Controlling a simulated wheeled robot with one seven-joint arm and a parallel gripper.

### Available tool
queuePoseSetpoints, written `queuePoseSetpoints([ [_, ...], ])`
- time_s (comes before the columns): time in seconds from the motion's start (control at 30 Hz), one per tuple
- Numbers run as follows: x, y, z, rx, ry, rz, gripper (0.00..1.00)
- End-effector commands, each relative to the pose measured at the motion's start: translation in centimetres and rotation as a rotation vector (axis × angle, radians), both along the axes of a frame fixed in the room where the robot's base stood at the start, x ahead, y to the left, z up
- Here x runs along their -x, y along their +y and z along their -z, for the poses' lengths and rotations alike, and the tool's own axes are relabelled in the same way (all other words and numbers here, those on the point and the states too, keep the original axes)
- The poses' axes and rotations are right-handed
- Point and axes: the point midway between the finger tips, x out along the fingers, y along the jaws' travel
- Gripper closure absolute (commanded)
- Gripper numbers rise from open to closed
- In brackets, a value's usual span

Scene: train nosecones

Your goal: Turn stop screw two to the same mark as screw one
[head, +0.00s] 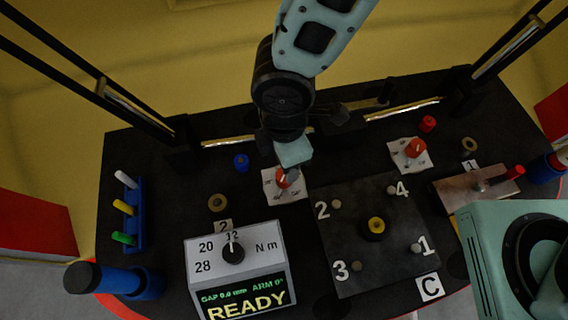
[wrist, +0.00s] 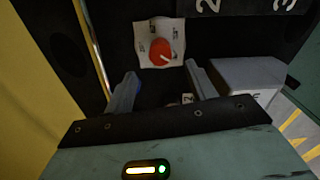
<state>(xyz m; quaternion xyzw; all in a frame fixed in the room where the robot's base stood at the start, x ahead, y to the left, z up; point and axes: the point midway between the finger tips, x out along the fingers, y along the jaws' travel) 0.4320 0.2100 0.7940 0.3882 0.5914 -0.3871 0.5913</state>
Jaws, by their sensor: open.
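One red stop screw (head: 282,181) sits on a white marked plate (head: 270,193) left of centre, nearer the tag 2; I take it as screw two. In the wrist view this red knob (wrist: 160,50) has a white pointer line towards the lower right of the picture. The other red screw (head: 414,148), nearer the tag 1, sits on a similar white plate (head: 424,160) at the right; its exact mark is too small to read. My gripper (head: 293,163) is over the left screw and partly covers it. In the wrist view my gripper (wrist: 163,88) is open and empty, with the knob beyond its fingertips.
A torque box (head: 240,268) reading READY stands in front, left of a dark plate (head: 340,262) numbered 1 to 4. A blue rack (head: 134,215) with coloured pegs is at left. A blue cap (head: 241,162) and a red cap (head: 428,124) stand near the screws.

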Motion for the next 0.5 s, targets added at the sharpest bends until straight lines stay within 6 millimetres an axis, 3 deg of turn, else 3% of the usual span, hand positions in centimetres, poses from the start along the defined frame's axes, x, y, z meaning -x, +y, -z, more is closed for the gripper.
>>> queuePoseSetpoints([
  [0.03,-0.1,0.0,-1.6,-0.003,-0.003,0.002,0.44],
  [0.2,-0.1,0.0,-5.4,-0.003,-0.003,0.002,0.44],
  [0.5,0.0,0.0,-9.3,-0.002,-0.001,-0.001,0.44],
])
